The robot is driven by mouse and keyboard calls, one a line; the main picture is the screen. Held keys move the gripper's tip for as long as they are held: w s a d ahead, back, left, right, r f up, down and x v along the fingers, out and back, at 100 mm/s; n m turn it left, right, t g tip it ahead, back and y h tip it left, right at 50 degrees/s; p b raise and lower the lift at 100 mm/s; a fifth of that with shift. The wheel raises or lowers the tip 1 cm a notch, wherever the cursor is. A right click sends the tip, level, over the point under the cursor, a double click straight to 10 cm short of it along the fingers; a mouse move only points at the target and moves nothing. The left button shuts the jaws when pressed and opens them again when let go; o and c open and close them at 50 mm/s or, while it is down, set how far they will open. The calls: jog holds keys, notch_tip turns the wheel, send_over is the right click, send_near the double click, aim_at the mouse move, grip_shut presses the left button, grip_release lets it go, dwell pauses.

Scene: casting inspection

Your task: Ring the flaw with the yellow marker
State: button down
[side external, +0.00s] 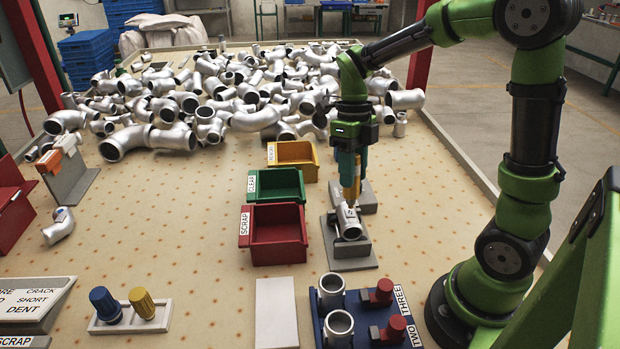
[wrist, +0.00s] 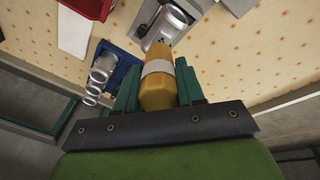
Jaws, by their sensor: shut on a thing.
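My gripper (side external: 349,185) is above the grey fixture (side external: 352,264), pointing down. It is shut on the yellow marker (wrist: 157,86), a yellow-orange body with a pale band, seen between green fingers (wrist: 157,95) in the wrist view. A silver pipe casting (side external: 346,219) lies on the fixture, directly under the marker; it also shows in the wrist view (wrist: 172,24). The marker's tip end is at or just above the casting; I cannot tell whether it touches.
Yellow (side external: 293,174), green (side external: 276,200) and red (side external: 279,251) bins stand left of the fixture. A white holder (side external: 130,327) has blue and yellow pieces. A blue block (side external: 328,345) with silver rings and red plugs is in front. Castings (side external: 250,100) pile up behind.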

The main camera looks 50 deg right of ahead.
jog(key=shift+f, duration=0.7)
dwell(1.2)
jog(key=shift+r, duration=3.6)
